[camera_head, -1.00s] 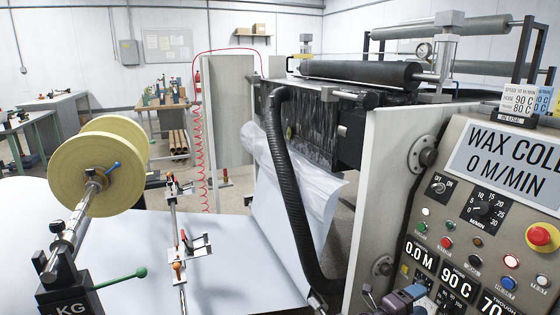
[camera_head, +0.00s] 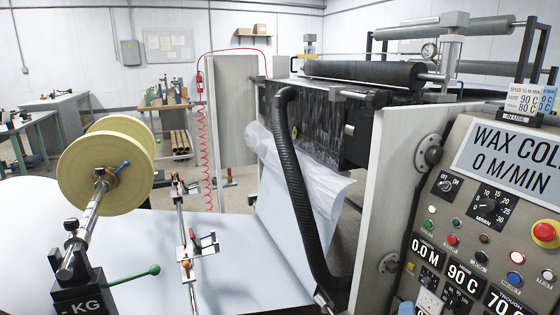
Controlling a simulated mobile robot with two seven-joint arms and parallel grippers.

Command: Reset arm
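Neither of my grippers can be made out in the head view. A small blue piece (camera_head: 406,308) shows at the bottom edge, left of the control panel's lower part. It may belong to my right arm, but too little of it shows to tell. No part of my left arm is in view.
The wax coater's control panel (camera_head: 495,200) stands at right, reading 0 M/MIN, with a red stop button (camera_head: 545,233). A black hose (camera_head: 292,185) hangs before the rollers (camera_head: 365,75). A yellowish paper roll (camera_head: 105,172) is at left on a shaft above white paper (camera_head: 235,250).

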